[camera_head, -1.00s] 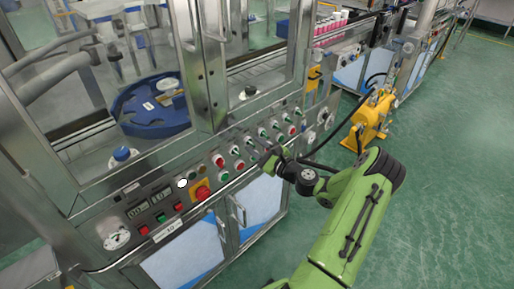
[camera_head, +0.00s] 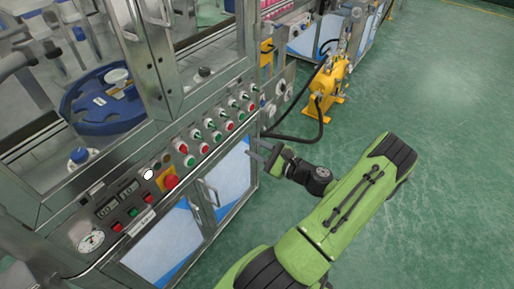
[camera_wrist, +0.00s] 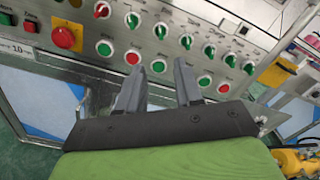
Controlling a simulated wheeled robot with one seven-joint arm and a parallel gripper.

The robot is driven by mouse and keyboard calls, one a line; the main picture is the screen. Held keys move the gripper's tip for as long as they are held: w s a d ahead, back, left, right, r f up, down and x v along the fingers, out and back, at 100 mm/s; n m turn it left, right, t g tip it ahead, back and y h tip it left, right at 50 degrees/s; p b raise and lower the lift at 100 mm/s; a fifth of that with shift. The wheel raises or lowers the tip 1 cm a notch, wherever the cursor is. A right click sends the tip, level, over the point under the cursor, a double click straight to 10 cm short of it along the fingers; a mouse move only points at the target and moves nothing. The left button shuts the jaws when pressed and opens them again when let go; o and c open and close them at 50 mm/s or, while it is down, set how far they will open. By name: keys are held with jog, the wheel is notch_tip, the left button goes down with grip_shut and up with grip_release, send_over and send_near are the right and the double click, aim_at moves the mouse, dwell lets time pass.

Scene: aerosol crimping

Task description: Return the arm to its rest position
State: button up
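My gripper (camera_head: 268,155) is at the end of my green arm, in front of the machine's lower cabinet and just below and to the right of the control panel. In the wrist view its two grey fingers (camera_wrist: 159,88) stand apart with nothing between them. The control panel (camera_head: 150,172) carries several knobs and red and green buttons. It also fills the upper part of the wrist view (camera_wrist: 250,45), beyond the fingertips. The fingers appear clear of the panel.
A yellow pump-like unit (camera_head: 328,82) with a black hose (camera_head: 300,137) stands on the floor beyond my gripper. Cabinet doors with metal handles (camera_head: 210,192) lie to the left. A red emergency button (camera_head: 170,181) is on the panel. The green floor (camera_head: 430,90) at right is clear.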

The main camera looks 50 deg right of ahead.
dwell(0.3)
jog(key=w+a+r+n+g+y+p, duration=0.2)
jog(key=w+a+r+n+g+y, duration=0.15)
jog(key=a+n+g, duration=0.4)
jog(key=w+a+r+n+g+y+p, duration=0.2)
jog(key=a+r+n+g+y, duration=0.15)
jog(key=a+n, duration=0.7)
jog(key=s+a+r+n+h+p, duration=0.2)
jog(key=s+a+r+n, duration=0.3)
jog(key=r, duration=0.4)
jog(key=s+a+r+n+g+h+p, duration=0.1)
jog(key=s+a+r+n+h, duration=0.4)
jog(key=s, duration=0.5)
notch_tip(320, 180, up, 4)
jog(key=shift+a+f+n+h+p, duration=0.1)
jog(key=shift+a+n+h+p, duration=0.3)
jog(key=shift+a+n, duration=0.55)
jog(key=shift+a, duration=0.2)
